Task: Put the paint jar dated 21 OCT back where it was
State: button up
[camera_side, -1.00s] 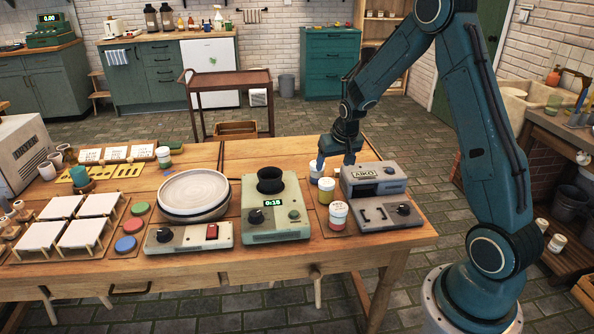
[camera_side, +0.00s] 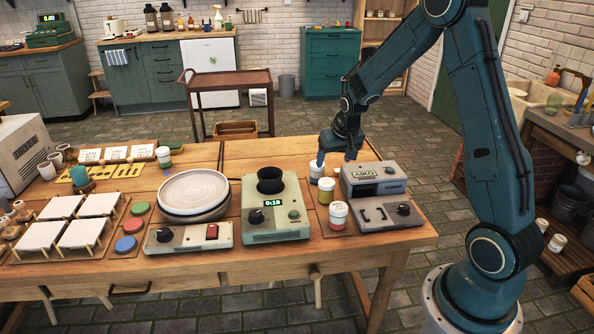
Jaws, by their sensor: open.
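Several paint jars show, and their dates are too small to read. A jar with a blue band (camera_side: 316,173), a yellow jar (camera_side: 326,191) and a jar with a red band (camera_side: 338,216) stand upright in a row right of the scale. A jar with a green band (camera_side: 164,158) stands apart at the back left of the table. My gripper (camera_side: 336,160) points down, open and empty, just above and right of the blue-banded jar. I cannot tell whether a finger touches that jar.
The grey AIKO machine (camera_side: 375,179) stands close right of the jars. The scale (camera_side: 276,222) and a wheel with a pale disc (camera_side: 193,192) are left. White tiles on racks (camera_side: 82,234) fill the front left. The back middle of the table (camera_side: 265,150) is clear.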

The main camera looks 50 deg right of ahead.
jog(key=s+a+r+n+t+y, duration=0.1)
jog(key=s+a+r+n, duration=0.1)
jog(key=s+a+r, duration=0.35)
jog(key=s+a+r+n, duration=0.1)
jog(key=s+a+r, duration=0.1)
jog(key=a+r, duration=0.65)
jog(key=s+a+r+n, duration=0.2)
jog(key=s+a, duration=0.2)
jog(key=s, duration=0.4)
jog(key=s+a+r+n+y, duration=0.1)
jog(key=s+a, duration=0.3)
jog(key=s, duration=0.5)
jog(key=shift+a+r+n+t+y, duration=0.3)
jog(key=shift+r+n+t, duration=0.1)
jog(key=shift+r, duration=0.35)
jog(key=shift+c, duration=0.2)
